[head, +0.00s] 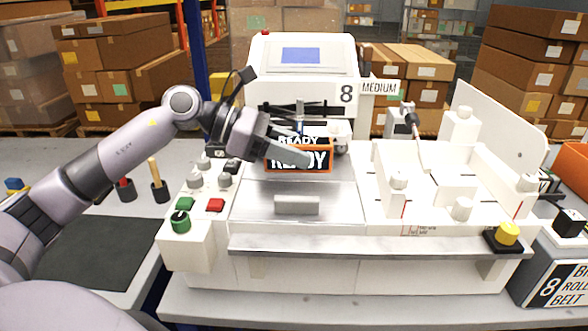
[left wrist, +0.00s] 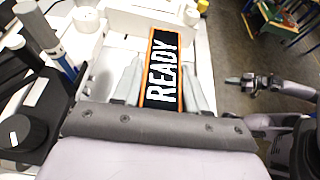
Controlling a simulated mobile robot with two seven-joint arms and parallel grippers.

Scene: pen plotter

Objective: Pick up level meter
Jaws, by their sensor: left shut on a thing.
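A black block with an orange border and white "READY" lettering (head: 318,162) is at the middle of the white machine. I cannot tell whether it is the level meter; nothing else in view is clearly one. My left gripper (head: 300,157) reaches it from the left, and one finger crosses its front. In the left wrist view the READY block (left wrist: 163,65) is between the two fingers, which are shut on it. I cannot tell whether it is clear of the machine. What looks like my right gripper (left wrist: 242,80) shows small and dark at the right of the left wrist view.
The white machine (head: 270,262) has knobs, a green button (head: 185,203) and a red button (head: 215,205) at its left. A raised white panel (head: 500,125) stands at right, with a yellow knob (head: 507,232) below. A dark mat (head: 85,248) lies on the left table.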

